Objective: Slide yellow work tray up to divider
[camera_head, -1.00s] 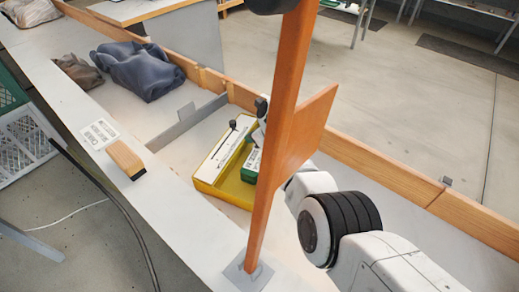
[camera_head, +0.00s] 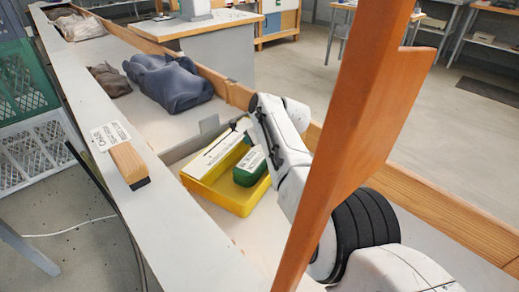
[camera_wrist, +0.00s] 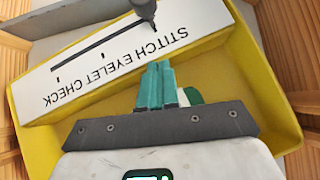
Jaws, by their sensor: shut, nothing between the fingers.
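The yellow work tray (camera_head: 232,205) lies in the bench trough. It holds a long white block marked "STITCH EYELET CHECK" (camera_wrist: 120,55) and a green item (camera_head: 250,168). The grey divider (camera_head: 186,143) crosses the trough just beyond the tray; a narrow strip seems to lie between them, but contact at the far end is hidden. My gripper (camera_wrist: 158,80) has its teal fingers together and empty, over the tray's inside beside the white block. In the head view my arm hides the tray's right side and the fingertips.
An orange post and panel (camera_head: 350,130) stand close in front of the head camera. A wooden block (camera_head: 129,162) and a printed card (camera_head: 108,136) sit on the left ledge. Dark blue cloth (camera_head: 168,82) lies beyond the divider. A wooden rail (camera_head: 455,215) bounds the right side.

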